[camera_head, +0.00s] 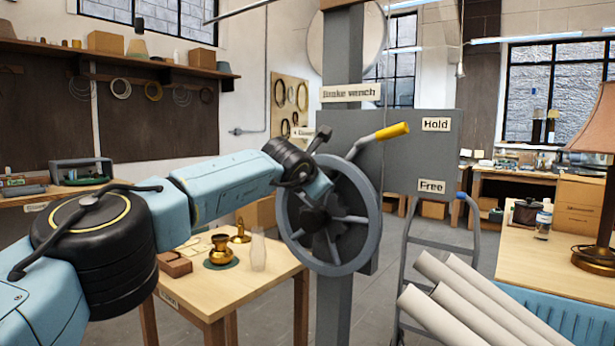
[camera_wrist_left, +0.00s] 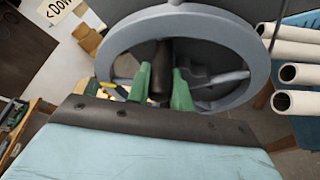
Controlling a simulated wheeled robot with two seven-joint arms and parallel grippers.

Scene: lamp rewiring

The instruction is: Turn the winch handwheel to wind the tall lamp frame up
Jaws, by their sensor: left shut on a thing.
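The grey spoked handwheel (camera_head: 372,222) stands upright on the grey winch post (camera_head: 335,300); it also fills the top of the left wrist view (camera_wrist_left: 262,75). My left gripper (camera_wrist_left: 162,88) has its green fingers either side of a dark cylindrical handle (camera_wrist_left: 161,65) at the wheel and is shut on it. In the head view my wrist hides the wheel's upper left and the fingers. The brake lever's yellow grip (camera_head: 393,131) points up right, nearer the Hold label (camera_head: 436,124) than the Free label (camera_head: 431,186). The tall lamp frame cannot be made out. My right gripper is out of view.
A wooden table (camera_head: 205,292) with brass lamp parts (camera_head: 221,250) and a clear glass piece (camera_head: 258,252) stands left of the post. Pale tubes (camera_head: 450,300) lie at lower right, before a hand truck (camera_head: 408,250). A shaded lamp (camera_head: 597,125) stands on the right bench.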

